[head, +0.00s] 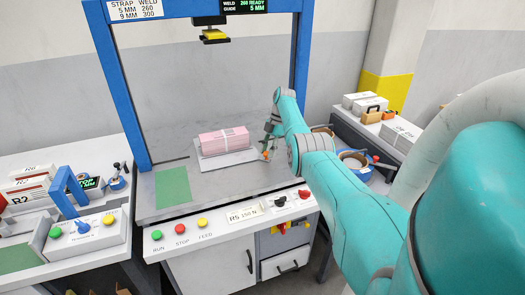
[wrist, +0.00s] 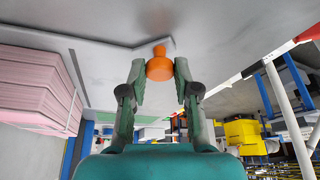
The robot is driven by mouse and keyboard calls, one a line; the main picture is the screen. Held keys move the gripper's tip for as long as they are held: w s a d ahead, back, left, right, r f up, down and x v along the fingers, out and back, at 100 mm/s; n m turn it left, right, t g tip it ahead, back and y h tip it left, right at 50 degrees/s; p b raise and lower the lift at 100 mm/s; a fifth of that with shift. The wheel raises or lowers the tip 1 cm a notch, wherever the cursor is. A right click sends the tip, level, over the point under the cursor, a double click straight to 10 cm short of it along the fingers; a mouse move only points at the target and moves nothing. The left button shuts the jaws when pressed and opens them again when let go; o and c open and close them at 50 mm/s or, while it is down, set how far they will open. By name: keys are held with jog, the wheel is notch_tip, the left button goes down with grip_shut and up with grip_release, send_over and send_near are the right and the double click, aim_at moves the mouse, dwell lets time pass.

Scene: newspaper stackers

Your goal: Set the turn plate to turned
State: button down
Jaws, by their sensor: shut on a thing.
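The turn plate (head: 212,164) is a thin light grey plate on the bench top of the blue-framed strapping machine, and its edge also shows in the wrist view (wrist: 125,52). A pink newspaper bundle (head: 224,141) with a white strap lies on it; its layered side fills the left of the wrist view (wrist: 35,85). An orange knob (wrist: 159,67) is at the plate's corner. My gripper (wrist: 160,78) is shut on this knob, one finger on each side. In the head view my gripper (head: 267,147) is at the plate's right end and mostly covers the knob.
A blue frame (head: 128,90) rises around the bench, with a yellow-tipped head (head: 214,36) above the bundle. A green mat (head: 173,187) lies at front left. Red and yellow buttons (head: 180,229) line the front panel. Side benches stand left and right.

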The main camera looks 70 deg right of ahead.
jog(key=shift+d, duration=0.3)
jog(key=c, duration=0.9)
grip_release()
jog(key=shift+o, duration=0.2)
jog(key=shift+w+a, duration=0.1)
